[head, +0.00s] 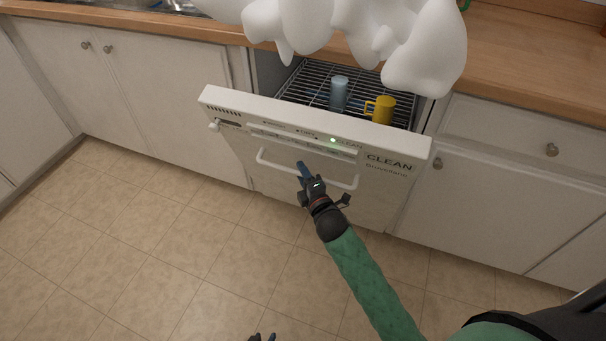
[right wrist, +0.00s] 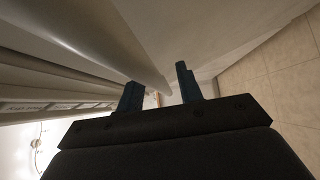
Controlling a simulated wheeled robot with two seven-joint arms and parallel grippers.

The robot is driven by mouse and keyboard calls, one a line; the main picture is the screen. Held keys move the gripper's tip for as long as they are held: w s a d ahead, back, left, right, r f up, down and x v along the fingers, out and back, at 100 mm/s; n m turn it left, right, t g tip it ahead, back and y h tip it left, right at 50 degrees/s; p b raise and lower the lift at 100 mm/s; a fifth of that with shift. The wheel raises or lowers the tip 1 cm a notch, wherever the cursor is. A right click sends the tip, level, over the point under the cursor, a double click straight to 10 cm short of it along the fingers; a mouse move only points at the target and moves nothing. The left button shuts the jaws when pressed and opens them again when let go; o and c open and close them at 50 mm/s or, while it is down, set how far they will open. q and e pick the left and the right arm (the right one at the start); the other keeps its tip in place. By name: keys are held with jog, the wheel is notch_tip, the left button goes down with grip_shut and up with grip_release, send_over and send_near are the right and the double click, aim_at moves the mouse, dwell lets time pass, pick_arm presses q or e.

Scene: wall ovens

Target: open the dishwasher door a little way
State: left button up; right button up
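The dishwasher door (head: 240,150) is white and tilted partly open, its top edge leaning out from the cabinets. Its pale bar handle (head: 276,165) runs across the front below the control strip. My right gripper (head: 303,171) is at the middle of this handle. In the right wrist view the two blue fingers (right wrist: 160,90) stand apart, with the handle bar (right wrist: 110,55) reaching the gap between them; I see no clear grip on it. Only the dark tips of my left gripper (head: 262,338) show at the bottom edge of the head view, apart and far from the door.
A wire rack (head: 310,82) inside the dishwasher holds a blue-grey cup (head: 339,93) and a yellow mug (head: 381,109). A white lumpy shape (head: 350,30) covers part of the wooden counter (head: 520,60). Cabinets flank the dishwasher. The tiled floor (head: 150,250) in front is clear.

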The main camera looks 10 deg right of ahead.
jog(key=s+d, duration=0.1)
jog(key=s, duration=0.6)
jog(key=shift+s+d, duration=0.25)
jog(key=shift+s, duration=0.1)
dwell(0.4)
